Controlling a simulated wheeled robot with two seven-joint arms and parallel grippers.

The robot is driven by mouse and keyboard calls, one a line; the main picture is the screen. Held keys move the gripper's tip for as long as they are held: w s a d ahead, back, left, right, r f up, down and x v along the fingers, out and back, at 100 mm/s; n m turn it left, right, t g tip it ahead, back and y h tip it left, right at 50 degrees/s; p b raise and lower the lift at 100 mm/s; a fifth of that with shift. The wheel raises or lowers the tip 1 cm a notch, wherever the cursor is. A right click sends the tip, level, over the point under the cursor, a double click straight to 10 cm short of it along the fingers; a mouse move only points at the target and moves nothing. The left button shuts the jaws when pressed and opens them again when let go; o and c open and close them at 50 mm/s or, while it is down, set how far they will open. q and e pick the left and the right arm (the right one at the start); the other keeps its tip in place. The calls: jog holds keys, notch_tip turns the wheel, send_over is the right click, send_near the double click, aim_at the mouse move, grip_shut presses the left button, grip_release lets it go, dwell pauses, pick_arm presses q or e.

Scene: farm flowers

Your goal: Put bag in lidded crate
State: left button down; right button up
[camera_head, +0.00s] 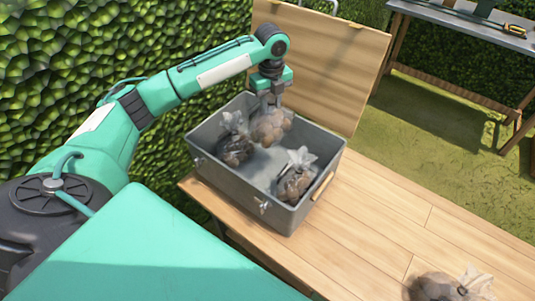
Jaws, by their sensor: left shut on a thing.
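My left gripper (270,97) is shut on a clear bag (268,126) with light brown contents. It holds this bag over the far part of the grey crate (233,188), at or just below rim height; I cannot tell whether it touches the floor. The crate's wooden lid (321,60) stands open at the back. Two more bags are inside: a dark bag (235,147) at the left and another dark bag (296,182) at the right front. My right gripper is not in view.
The crate stands on a wooden table (400,220). Another bag (434,286) lies at the bottom right, cut by the picture edge. A second table (470,27) with tools stands at the far right. A hedge (60,60) rises behind on the left.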

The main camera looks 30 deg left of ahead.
aim_at(271, 119)
pick_arm(q)
notch_tip(271, 119, down, 18)
jog(key=shift+f+p, duration=0.15)
jog(key=shift+p, duration=0.25)
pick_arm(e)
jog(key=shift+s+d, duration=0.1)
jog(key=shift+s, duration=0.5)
pick_arm(q)
jog(key=c, duration=1.1)
grip_release()
jog(key=shift+f, duration=0.15)
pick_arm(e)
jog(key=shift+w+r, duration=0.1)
pick_arm(q)
notch_tip(271, 119, up, 12)
jog(key=shift+f, duration=0.25)
jog(key=shift+r, duration=0.4)
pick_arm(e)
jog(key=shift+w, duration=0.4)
